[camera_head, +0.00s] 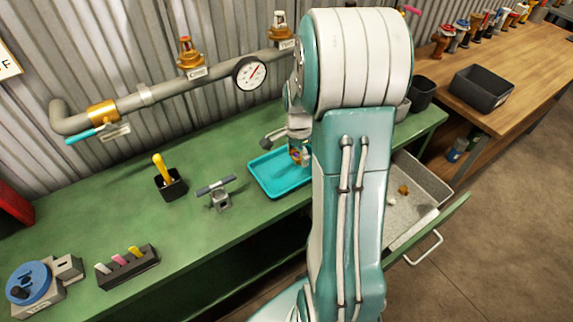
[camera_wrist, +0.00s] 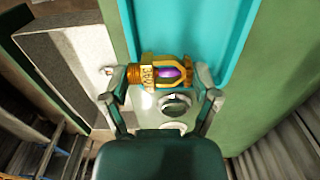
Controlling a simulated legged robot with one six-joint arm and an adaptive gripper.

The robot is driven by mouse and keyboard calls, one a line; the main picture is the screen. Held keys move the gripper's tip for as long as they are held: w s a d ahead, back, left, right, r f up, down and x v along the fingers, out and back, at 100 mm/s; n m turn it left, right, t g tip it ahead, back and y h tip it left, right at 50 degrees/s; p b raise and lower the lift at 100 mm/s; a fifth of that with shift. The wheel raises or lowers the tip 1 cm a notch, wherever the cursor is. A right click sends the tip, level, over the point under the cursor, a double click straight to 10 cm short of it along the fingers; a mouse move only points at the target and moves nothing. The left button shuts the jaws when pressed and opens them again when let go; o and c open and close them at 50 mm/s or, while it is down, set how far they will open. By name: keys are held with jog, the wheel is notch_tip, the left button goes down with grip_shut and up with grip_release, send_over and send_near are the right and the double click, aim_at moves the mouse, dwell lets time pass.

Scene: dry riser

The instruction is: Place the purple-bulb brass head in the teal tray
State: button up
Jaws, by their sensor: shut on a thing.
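The brass head (camera_wrist: 158,73) with a purple bulb in its frame lies sideways between my gripper's fingers in the wrist view. My gripper (camera_wrist: 163,80) is shut on it, one finger at each end. In the head view the brass head (camera_head: 297,155) shows small beside my arm, over the teal tray (camera_head: 268,185). The teal tray also shows in the wrist view (camera_wrist: 205,20), behind the brass head. I cannot tell whether the head touches the tray floor. My arm hides the tray's right part in the head view.
An open drawer (camera_head: 425,178) with small pieces stands right of my arm. A small grey stand (camera_head: 219,199) and a black holder with a yellow handle (camera_head: 170,186) are left of the tray. A pipe with a gauge (camera_head: 250,72) runs along the wall. The green bench's front left is partly clear.

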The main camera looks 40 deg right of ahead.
aim_at(288, 170)
jog(key=w+f, duration=0.1)
jog(key=f, duration=0.1)
jog(key=w+f, duration=0.2)
jog(key=shift+w+a+f, duration=0.15)
jog(key=shift+a+f, duration=0.05)
jog(key=shift+f, duration=0.65)
jog(key=shift+w+a+f, duration=0.1)
jog(key=shift+a+f, duration=0.05)
jog(key=shift+f, duration=0.65)
jog(key=shift+d+f, duration=0.1)
jog(key=o, duration=1.1)
